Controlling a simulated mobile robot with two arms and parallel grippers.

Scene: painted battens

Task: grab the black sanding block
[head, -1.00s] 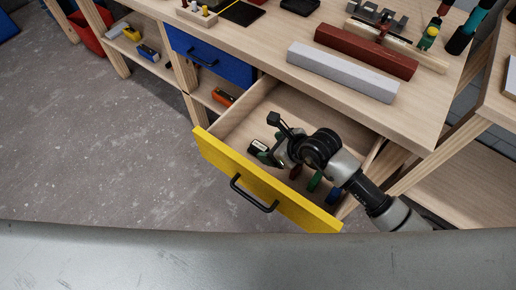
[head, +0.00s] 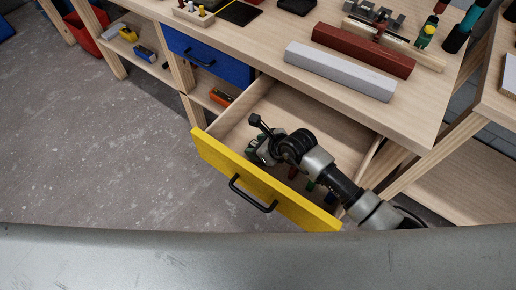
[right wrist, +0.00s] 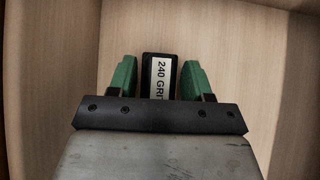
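The black sanding block (right wrist: 161,75) has a white label reading "240 GRIT", its last letter partly cut off. In the right wrist view it stands between the two green fingers of my right gripper (right wrist: 158,78). The fingers are open, with a narrow gap on each side of the block. In the head view my right gripper (head: 257,152) is down inside the open drawer with the yellow front (head: 222,160), near its front left corner. There the gripper mostly hides the block. My left gripper is not in view.
Several small red, green and dark items (head: 310,186) lie in the drawer under my right arm. The drawer's back is bare. On the bench above lie a grey bar (head: 340,70) and a red-brown bar (head: 362,50). A closed blue drawer (head: 208,57) is to the left.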

